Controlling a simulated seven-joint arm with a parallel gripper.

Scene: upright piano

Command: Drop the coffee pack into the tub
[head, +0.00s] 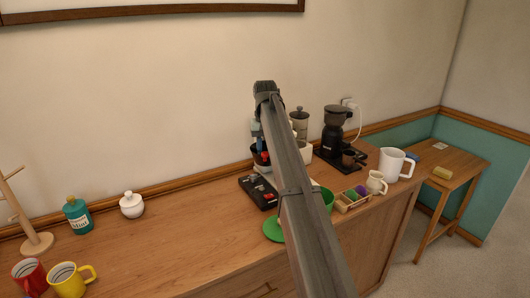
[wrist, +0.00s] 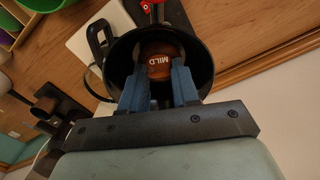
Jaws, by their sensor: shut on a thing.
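In the wrist view my gripper (wrist: 157,74) has its blue fingers closed on a round brown coffee pack (wrist: 160,60) marked "MILD". The pack shows within the mouth of a black round tub (wrist: 122,58), whose wall surrounds it in this view. I cannot tell how deep the pack is or whether it touches the tub. In the head view my gripper (head: 257,130) is small and partly hidden by my arm, above a dark round container (head: 255,154) that looks like the same tub. The pack is not clear there.
A black coffee maker (head: 336,130), a white pitcher (head: 396,164), a cream jug (head: 376,183) and a divided wooden box (head: 352,200) stand to the right. The top's middle left is clear; mugs (head: 70,280) stand at front left.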

